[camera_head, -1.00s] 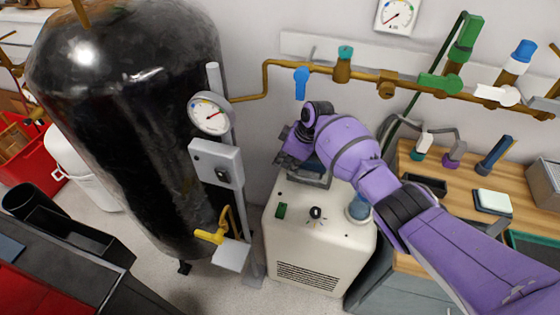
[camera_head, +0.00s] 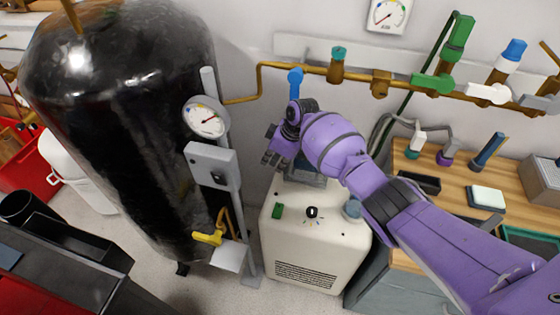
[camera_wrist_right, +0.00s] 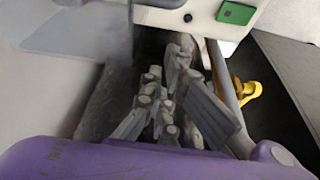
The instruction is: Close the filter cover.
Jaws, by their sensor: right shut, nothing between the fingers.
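A cream machine (camera_head: 290,245) stands on the floor right of the black tank. On its top, a grey framed part (camera_head: 308,180), which looks like the filter cover, is mostly hidden behind my right arm; I cannot tell its angle. My right gripper (camera_head: 270,157) is shut and empty above the back left of the machine, close to that part. In the wrist view the gripper's grey fingers (camera_wrist_right: 175,115) show beside the machine's edge (camera_wrist_right: 205,15). A grey flat part (camera_wrist_right: 80,35) at the upper left there may be the cover. My left gripper is out of view.
The black tank (camera_head: 120,120) with its gauge (camera_head: 206,117) and yellow valve (camera_head: 208,238) stands close on the left. Brass pipe (camera_head: 360,77) with coloured valves runs along the wall behind. A wooden-topped bench (camera_head: 455,190) stands on the right.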

